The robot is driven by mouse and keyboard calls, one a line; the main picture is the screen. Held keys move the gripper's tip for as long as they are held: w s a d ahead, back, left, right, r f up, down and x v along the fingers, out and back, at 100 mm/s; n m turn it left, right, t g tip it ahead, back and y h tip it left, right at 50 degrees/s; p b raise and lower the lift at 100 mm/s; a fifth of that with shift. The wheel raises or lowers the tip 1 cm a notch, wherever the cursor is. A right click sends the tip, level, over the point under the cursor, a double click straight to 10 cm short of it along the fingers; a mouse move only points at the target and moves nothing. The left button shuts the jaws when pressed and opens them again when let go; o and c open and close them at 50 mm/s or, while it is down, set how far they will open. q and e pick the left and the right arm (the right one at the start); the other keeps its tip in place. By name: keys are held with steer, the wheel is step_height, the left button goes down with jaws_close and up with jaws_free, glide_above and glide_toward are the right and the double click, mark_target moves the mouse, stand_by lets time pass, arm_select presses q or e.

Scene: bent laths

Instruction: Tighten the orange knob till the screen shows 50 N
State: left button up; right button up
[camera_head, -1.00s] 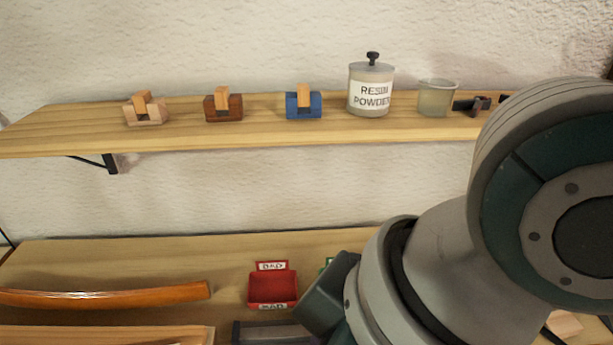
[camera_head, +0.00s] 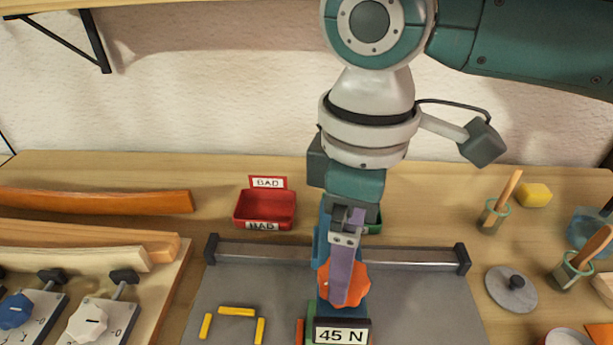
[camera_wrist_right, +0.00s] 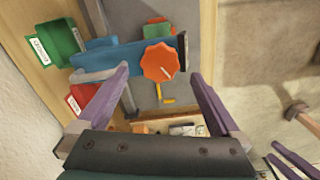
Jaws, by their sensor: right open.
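The orange knob (camera_head: 357,282) sits on a blue clamp (camera_head: 322,250), partly hidden behind a purple finger in the head view. The screen (camera_head: 341,336) below it reads 45 N. My right gripper (camera_wrist_right: 160,73) is open, pointing down at the clamp. In the right wrist view the orange knob (camera_wrist_right: 158,62) lies between its two spread fingers, with a visible gap on each side. I cannot tell the finger height over the knob. Two purple fingers at the lower right edge of that view look like my left gripper (camera_wrist_right: 287,162); their opening is unclear.
A red BAD bin (camera_head: 265,208) stands behind the clamp, and a green bin (camera_head: 373,222) is partly hidden by my arm. Yellow pieces (camera_head: 236,311) lie on the grey mat left of the clamp. Brush pots (camera_head: 494,215) and a grey lid (camera_head: 511,290) are at right.

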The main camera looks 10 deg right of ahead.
steer(key=shift+f, duration=2.4)
steer(key=shift+c, duration=0.4)
steer(key=c, duration=1.3)
steer(key=shift+o, duration=0.2)
steer(key=shift+r+m+p, duration=0.2)
steer(key=shift+m+p, duration=0.3)
steer(key=shift+p, duration=0.15)
steer(key=shift+f, duration=0.15)
steer(key=o, duration=1.3)
steer(key=shift+o, duration=0.2)
step_height(320, 180, up, 10)
